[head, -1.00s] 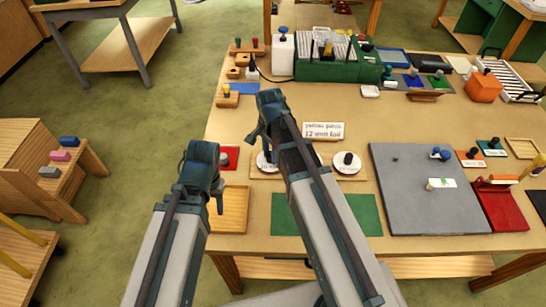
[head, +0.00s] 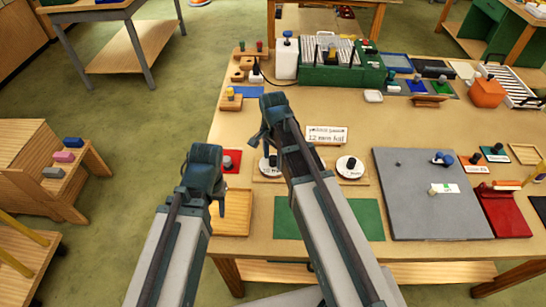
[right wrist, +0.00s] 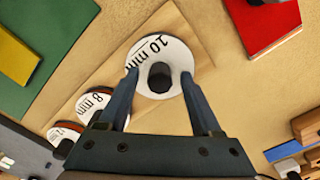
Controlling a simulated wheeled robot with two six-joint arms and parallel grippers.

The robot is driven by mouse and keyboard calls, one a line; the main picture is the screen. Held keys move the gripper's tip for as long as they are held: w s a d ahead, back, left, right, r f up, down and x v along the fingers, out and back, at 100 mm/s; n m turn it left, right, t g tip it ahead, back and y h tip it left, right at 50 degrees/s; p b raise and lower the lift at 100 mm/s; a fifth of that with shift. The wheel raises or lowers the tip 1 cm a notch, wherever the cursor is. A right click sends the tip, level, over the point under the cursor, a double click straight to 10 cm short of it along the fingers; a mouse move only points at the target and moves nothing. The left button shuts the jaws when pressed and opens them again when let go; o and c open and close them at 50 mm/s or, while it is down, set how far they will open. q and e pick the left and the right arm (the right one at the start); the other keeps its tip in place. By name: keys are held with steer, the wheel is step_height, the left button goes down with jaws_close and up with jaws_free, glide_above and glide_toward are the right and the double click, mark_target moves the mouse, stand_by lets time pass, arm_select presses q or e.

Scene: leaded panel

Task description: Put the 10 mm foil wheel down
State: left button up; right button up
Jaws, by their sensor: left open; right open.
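The 10 mm foil wheel (right wrist: 160,68), a white disc with a dark knob, sits at one end of a wooden board (right wrist: 190,35) in the right wrist view. It also shows in the head view (head: 270,167), beside my right arm. My right gripper (right wrist: 160,76) is open, its fingers on either side of the knob over the disc; I cannot tell if they touch it. An 8 mm wheel (right wrist: 95,103) and a third wheel (right wrist: 65,134) lie along the same board. My left gripper (head: 218,205) is open over the left table edge, fingers barely visible.
A red tray (head: 232,160) lies left of the board and a green mat (head: 360,218) in front. A label card (head: 327,134) stands behind. A grey slab (head: 425,205) lies to the right, a wooden tray (head: 236,212) near my left gripper.

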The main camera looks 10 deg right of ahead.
mark_target(273, 158)
step_height(273, 158, up, 12)
steer(key=p, duration=1.2)
arm_select(q)
step_height(273, 158, up, 12)
steer(key=shift+b, duration=0.3)
arm_select(e)
steer(key=s+a+n, duration=0.4)
steer(key=s+n, duration=0.3)
steer(key=n, duration=0.1)
steer(key=s+a+n+h, duration=0.1)
steer(key=s+a+n, duration=0.4)
steer(key=s+n, duration=0.2)
steer(key=shift+s+n, duration=0.35)
steer(key=shift+n, duration=0.15)
arm_select(q)
step_height(273, 158, down, 9)
steer(key=b, duration=0.9)
arm_select(e)
step_height(273, 158, down, 9)
arm_select(q)
steer(key=shift+r, duration=0.15)
arm_select(e)
steer(key=shift+r, duration=0.2)
